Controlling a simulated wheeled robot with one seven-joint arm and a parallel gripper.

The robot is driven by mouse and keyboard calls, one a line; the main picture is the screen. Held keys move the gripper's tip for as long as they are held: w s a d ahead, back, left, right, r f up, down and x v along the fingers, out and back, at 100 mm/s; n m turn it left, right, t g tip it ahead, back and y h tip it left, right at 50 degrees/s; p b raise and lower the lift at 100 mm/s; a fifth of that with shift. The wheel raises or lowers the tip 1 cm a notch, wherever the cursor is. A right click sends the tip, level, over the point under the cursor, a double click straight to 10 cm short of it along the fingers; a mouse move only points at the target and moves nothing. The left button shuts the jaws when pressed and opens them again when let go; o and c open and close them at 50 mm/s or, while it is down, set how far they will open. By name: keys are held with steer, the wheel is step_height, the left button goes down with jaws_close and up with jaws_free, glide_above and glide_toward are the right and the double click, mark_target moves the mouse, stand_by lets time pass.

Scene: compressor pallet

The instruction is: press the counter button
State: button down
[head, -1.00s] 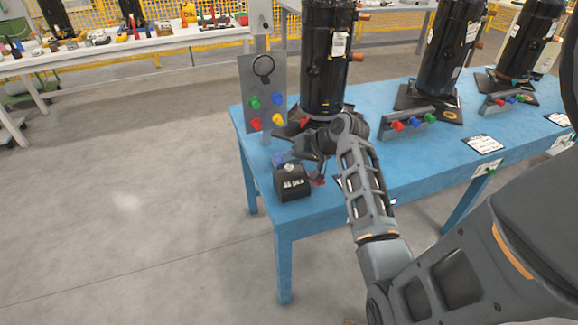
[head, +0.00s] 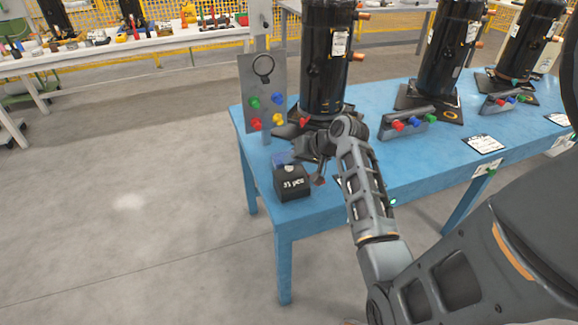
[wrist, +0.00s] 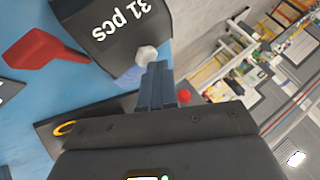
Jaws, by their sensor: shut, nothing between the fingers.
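The counter is a small black box (head: 292,184) at the near left corner of the blue table, with "31 pcs" on its front. A pale button (head: 289,168) sits on its top. In the wrist view the counter (wrist: 115,30) shows its "31 pcs" face, and the button (wrist: 147,54) is right at the fingertips. My gripper (wrist: 155,68) is shut and empty, its tips touching or almost touching the button. In the head view my gripper (head: 286,159) is above the box and partly hidden by my own wrist.
A black compressor (head: 322,70) stands behind the counter on the blue table (head: 283,218). A grey panel (head: 262,95) with coloured knobs rises at the table's left edge. A red part (wrist: 42,48) lies near the counter. Open floor lies to the left.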

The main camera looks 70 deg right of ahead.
mark_target(292, 168)
steer(key=shift+f, duration=0.2)
stand_by(0.3)
steer(key=shift+r, duration=0.15)
steer(key=shift+r+p, duration=0.85)
steer(key=shift+p, duration=0.15)
steer(key=shift+r, duration=0.1)
step_height(292, 168, up, 5)
steer(key=p, duration=0.5)
stand_by(0.4)
